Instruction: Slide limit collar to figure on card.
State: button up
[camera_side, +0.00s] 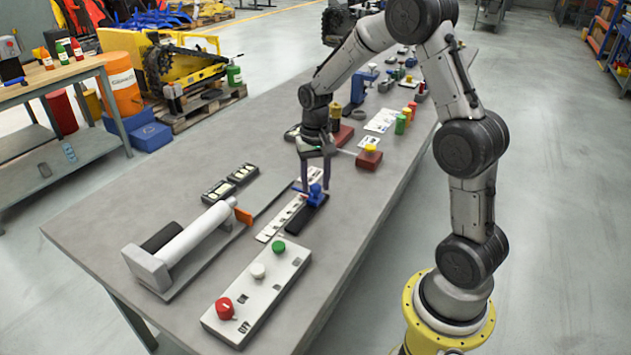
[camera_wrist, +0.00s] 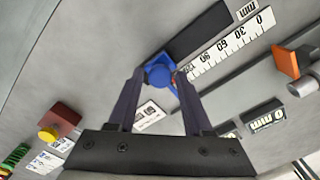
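The blue limit collar (camera_side: 316,196) sits on a dark rail (camera_side: 304,218) beside a white scale strip (camera_side: 281,220). In the wrist view the collar (camera_wrist: 158,74) is near the high-number end of the scale (camera_wrist: 230,47), partly hidden by my fingers. My gripper (camera_side: 315,186) points down over the collar, with one finger on each side of its knob. The fingers look apart from the knob, with small gaps. A white printed card (camera_wrist: 150,115) lies near the collar; its figure is too small to read.
A grey roller fixture (camera_side: 192,236) with an orange flag (camera_side: 243,216) stands at left. Two black display blocks (camera_side: 217,191) lie behind it. A button box (camera_side: 255,292) is in front. A red block with a yellow button (camera_side: 369,157) stands beyond my gripper.

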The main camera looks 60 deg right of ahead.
grip_shut()
jog(key=shift+r, duration=0.1)
dwell(1.0)
